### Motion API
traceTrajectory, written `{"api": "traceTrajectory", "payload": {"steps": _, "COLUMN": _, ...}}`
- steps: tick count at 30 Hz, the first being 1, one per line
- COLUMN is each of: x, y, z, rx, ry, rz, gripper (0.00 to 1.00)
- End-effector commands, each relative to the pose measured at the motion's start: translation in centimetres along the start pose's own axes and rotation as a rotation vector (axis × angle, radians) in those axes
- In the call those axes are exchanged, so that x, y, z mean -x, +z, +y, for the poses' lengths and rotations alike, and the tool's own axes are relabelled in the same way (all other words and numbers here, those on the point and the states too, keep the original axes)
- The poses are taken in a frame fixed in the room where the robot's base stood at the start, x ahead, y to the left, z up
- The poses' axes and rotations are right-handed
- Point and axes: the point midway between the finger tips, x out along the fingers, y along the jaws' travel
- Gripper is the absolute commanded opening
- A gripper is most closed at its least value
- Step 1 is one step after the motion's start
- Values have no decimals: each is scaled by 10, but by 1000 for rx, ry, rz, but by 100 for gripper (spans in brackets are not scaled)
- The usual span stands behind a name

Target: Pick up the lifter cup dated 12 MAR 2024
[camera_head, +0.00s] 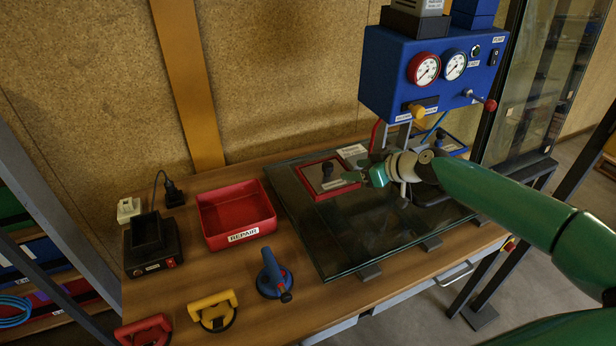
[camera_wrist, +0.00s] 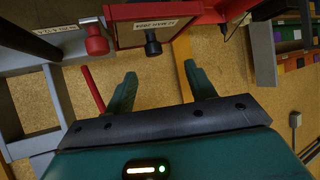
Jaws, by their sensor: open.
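A red-framed square plate (camera_head: 312,190) with an upright black knob (camera_head: 326,170) lies on the dark glass pane. My gripper (camera_head: 352,176) is just right of the knob, open and empty. In the wrist view, a red-edged plate (camera_wrist: 140,30) with a black knob (camera_wrist: 152,46) and an upside-down date label is ahead of my open gripper (camera_wrist: 160,70); its small print seems to include "MAR". Lifter cups with handles stand on the table: a blue one (camera_head: 272,275), a yellow one (camera_head: 213,310) and a red one (camera_head: 145,331). No dates are readable on them.
A red tray labelled REPAIR (camera_head: 236,212) and a black device (camera_head: 152,245) stand on the table's left. A blue gauge box (camera_head: 432,75) with levers hangs over the glass. A glass panel (camera_head: 525,80) stands behind on the right.

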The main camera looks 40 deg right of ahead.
Motion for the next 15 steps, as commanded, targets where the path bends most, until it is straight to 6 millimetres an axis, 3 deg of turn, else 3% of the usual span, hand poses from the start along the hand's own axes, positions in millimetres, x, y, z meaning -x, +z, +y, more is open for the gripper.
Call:
{"api": "traceTrajectory", "payload": {"steps": 2, "x": 15, "y": -2, "z": 10, "rx": 1, "ry": 29, "rz": 31, "gripper": 55}}
{"api": "traceTrajectory", "payload": {"steps": 5, "x": 15, "y": -2, "z": 14, "rx": 2, "ry": 37, "rz": 40, "gripper": 55}}
{"api": "traceTrajectory", "payload": {"steps": 15, "x": -40, "y": -1, "z": 16, "rx": 0, "ry": 37, "rz": 37, "gripper": 55}}
